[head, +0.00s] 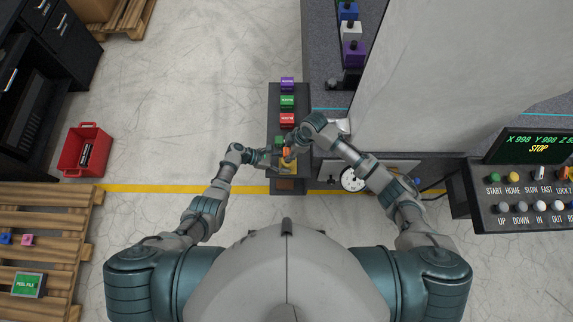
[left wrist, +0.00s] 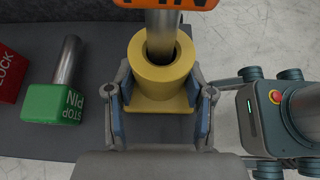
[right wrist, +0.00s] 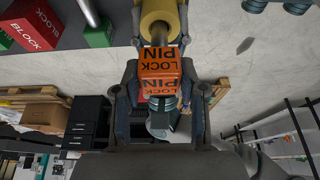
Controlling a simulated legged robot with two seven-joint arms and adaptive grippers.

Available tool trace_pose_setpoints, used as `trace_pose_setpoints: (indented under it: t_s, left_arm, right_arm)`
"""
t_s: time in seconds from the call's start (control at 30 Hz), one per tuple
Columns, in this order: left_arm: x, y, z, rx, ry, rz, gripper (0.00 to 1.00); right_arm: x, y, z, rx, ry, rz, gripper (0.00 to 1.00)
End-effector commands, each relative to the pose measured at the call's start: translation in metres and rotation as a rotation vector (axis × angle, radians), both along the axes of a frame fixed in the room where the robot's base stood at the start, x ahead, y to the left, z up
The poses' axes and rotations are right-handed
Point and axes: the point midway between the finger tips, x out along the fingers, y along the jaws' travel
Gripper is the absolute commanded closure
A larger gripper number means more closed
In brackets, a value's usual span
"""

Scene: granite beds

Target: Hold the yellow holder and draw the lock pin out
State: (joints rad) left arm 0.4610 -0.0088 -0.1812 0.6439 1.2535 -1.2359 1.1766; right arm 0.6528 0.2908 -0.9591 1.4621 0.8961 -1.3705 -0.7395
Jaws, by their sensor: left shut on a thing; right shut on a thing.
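The yellow holder (left wrist: 160,84) is a round collar on a square base, upright on a dark bench. My left gripper (left wrist: 160,112) is shut on its base, one finger on each side. The lock pin has an orange head lettered LOCK PIN (right wrist: 160,68) and a steel shaft (left wrist: 160,30). My right gripper (right wrist: 160,90) is shut on the orange head above the holder. A length of bare shaft shows between head and collar. The shaft's lower end is inside or over the collar's hole; its tip is hidden. In the head view the arms partly cover the holder (head: 289,168).
A green stop pin (left wrist: 52,103) with a steel shaft lies beside the holder. Red (head: 287,120), green (head: 287,101) and purple (head: 287,83) blocks stand farther along the bench. A control panel (head: 525,205) is at the right, a red crate (head: 70,165) on the floor at the left.

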Motion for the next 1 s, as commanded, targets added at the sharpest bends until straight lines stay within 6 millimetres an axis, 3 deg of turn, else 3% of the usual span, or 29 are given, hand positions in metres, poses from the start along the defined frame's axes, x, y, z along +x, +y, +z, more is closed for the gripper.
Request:
trace_pose_setpoints:
  t_s: [0.03,1.0]
  left_arm:
    - [-0.006,0.004,-0.009,0.016,0.010,-0.001,0.89]
    - [-0.006,0.004,-0.009,0.016,0.010,-0.001,0.89]
  right_arm:
    - [0.000,0.000,0.000,0.001,-0.001,0.000,1.00]
    - [0.000,0.000,0.061,0.001,-0.002,-0.001,1.00]
